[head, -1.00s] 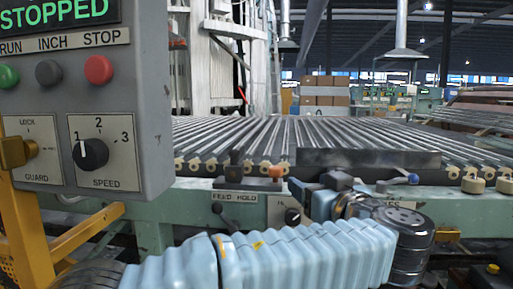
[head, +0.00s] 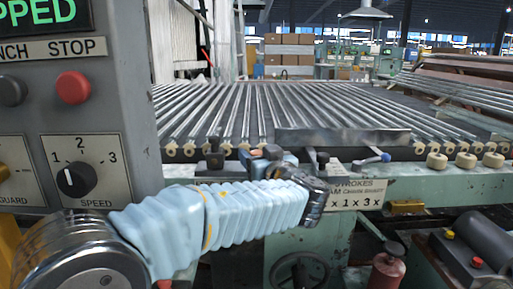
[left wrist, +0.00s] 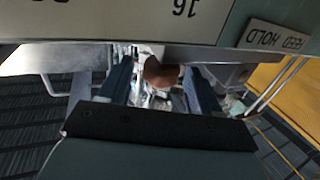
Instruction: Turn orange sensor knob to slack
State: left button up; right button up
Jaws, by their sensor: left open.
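The orange sensor knob (head: 272,152) sits at the near edge of the roller bed, partly hidden by my left gripper (head: 264,162). My left forearm in its pale blue sleeve reaches in from the left, below the knob. In the left wrist view the knob (left wrist: 161,73) looks brownish orange and lies between the two blue fingers of my left gripper (left wrist: 160,88). The fingers are open, with gaps visible on both sides of the knob. The knob's pointer or marking cannot be read. My right gripper is not in view.
A grey control box (head: 90,130) with a red stop button (head: 72,87) and speed dial (head: 76,180) stands close at left. A FEED HOLD label (left wrist: 274,37) shows upside down in the wrist view.

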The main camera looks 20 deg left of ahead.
pick_arm(q)
jog(key=shift+w+a, duration=0.35)
jog(key=shift+w, duration=0.15)
jog(key=c, duration=0.9)
jog(key=f+n+g+y+b, duration=0.1)
jog(key=y+b, duration=0.1)
jog(key=b, duration=0.2)
jog(key=shift+n+g+b, duration=0.3)
jog(key=shift+c, duration=0.2)
jog(key=shift+d+r+n+g+y, duration=0.1)
jog(key=shift+r+n+g+y, duration=0.2)
jog(key=shift+n+g+y, duration=0.15)
jog(key=shift+r+n+g+y, duration=0.25)
jog(key=shift+n+g+y, duration=0.65)
jog(key=shift+g, duration=0.45)
jog(key=o, duration=0.9)
